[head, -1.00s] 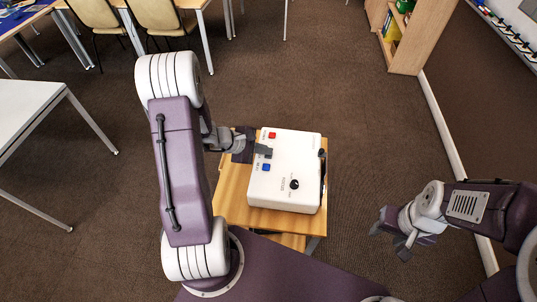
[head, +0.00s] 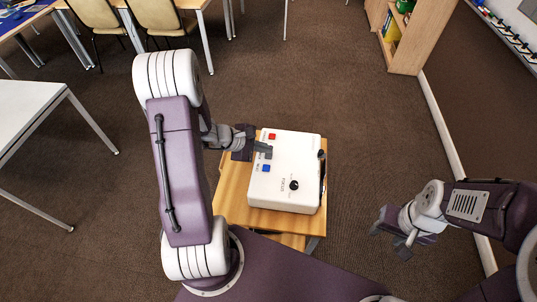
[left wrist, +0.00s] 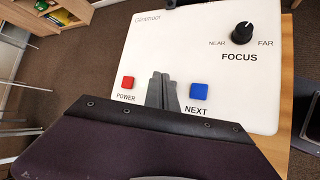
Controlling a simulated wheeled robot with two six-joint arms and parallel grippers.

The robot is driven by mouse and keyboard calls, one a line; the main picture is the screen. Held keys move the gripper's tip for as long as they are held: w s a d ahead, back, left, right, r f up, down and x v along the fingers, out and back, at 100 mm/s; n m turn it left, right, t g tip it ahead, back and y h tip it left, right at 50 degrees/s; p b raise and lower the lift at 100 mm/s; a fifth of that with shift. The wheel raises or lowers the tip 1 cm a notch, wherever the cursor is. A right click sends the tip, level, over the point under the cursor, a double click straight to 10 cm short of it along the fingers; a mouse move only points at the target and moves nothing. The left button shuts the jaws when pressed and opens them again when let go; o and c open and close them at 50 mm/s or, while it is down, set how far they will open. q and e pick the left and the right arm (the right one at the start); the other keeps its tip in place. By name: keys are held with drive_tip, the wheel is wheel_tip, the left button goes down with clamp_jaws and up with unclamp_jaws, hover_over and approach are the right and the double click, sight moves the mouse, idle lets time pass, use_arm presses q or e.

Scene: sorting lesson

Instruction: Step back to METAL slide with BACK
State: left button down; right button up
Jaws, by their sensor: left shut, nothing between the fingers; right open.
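A white projector box (head: 283,195) carries a red button (head: 272,136), a blue button (head: 266,168) and a black focus knob (head: 294,185). In the left wrist view the red button (left wrist: 127,82) is labelled POWER and the blue one (left wrist: 199,91) NEXT. My left gripper (head: 266,149) is shut and empty, its fingertips over the box top between these two buttons. The fingers hide that spot; no BACK label shows, and I cannot tell whether they touch anything. My right gripper (head: 386,231) is open and empty, off to the right of the box.
The box stands on a small wooden table (head: 233,190). A white table (head: 22,110) is at the left and a wooden shelf (head: 415,45) at the back right. The carpet around the small table is clear.

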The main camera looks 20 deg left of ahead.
sight(266, 156)
use_arm(q)
drive_tip(key=shift+r+p, duration=1.8)
drive_tip(key=shift+r, duration=0.8)
drive_tip(key=shift+f, duration=0.1)
drive_tip(key=shift+d, duration=0.15)
